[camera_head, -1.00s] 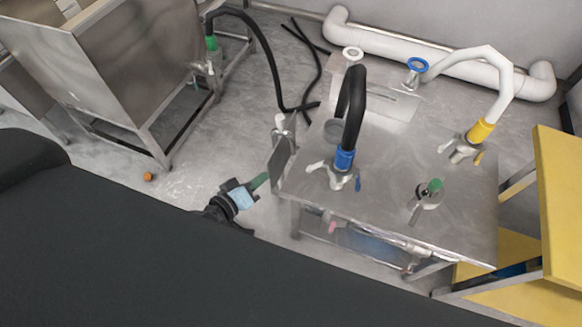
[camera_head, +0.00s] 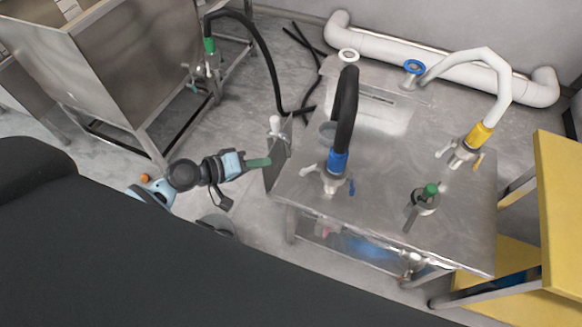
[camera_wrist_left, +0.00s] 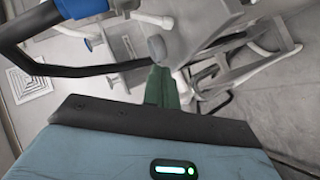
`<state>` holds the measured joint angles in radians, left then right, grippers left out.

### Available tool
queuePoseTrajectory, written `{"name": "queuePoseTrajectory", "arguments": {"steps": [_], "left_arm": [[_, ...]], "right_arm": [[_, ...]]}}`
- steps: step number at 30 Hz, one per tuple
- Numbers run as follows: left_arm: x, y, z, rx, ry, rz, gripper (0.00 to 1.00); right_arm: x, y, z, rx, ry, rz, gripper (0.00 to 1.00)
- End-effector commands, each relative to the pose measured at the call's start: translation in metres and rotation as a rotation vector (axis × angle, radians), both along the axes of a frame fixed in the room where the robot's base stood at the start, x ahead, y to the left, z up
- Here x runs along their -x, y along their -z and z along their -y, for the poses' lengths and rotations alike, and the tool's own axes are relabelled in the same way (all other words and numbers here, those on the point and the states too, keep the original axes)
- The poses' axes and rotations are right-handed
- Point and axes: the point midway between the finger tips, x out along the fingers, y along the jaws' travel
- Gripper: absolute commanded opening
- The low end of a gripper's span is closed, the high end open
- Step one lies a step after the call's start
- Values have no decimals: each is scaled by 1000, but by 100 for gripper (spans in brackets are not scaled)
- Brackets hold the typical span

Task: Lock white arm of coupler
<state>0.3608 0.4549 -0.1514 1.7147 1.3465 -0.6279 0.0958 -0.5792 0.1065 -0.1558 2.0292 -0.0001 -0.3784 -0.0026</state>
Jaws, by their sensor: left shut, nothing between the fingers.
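My left gripper (camera_head: 260,162) has green fingers. It is shut and empty, left of the steel table (camera_head: 400,235), near the upright plate at the table's left edge. The coupler with the blue collar (camera_head: 338,161) joins a black hose (camera_head: 346,110) to the table. Its white arm (camera_head: 309,170) sticks out to the left, toward my gripper; a blue arm (camera_head: 351,187) hangs at its right. In the left wrist view, the green fingertips (camera_wrist_left: 162,88) are just below a grey-white rounded end (camera_wrist_left: 157,48); contact cannot be told. A blue collar (camera_wrist_left: 82,8) shows at top left. My right gripper is not seen.
A coupler with a yellow collar (camera_head: 480,134) and white hose stands further right. A green-topped fitting (camera_head: 430,190) is near the table's front. The upright plate (camera_head: 276,167) with a white handle (camera_head: 275,126) is close to my fingers. Yellow steps (camera_head: 560,200) stand at right.

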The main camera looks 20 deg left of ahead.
Motion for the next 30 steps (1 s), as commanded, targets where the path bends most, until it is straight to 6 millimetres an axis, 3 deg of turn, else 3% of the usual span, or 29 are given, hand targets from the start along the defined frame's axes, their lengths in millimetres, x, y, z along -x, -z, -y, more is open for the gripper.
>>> {"name": "queuePoseTrajectory", "arguments": {"steps": [9,18,30], "left_arm": [[-41,22,37,3,-1,0,0],[-38,41,65,0,0,0,0],[-38,44,69,-1,0,1,0]], "right_arm": [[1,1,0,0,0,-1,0],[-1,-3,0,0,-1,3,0],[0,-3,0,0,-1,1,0]]}}
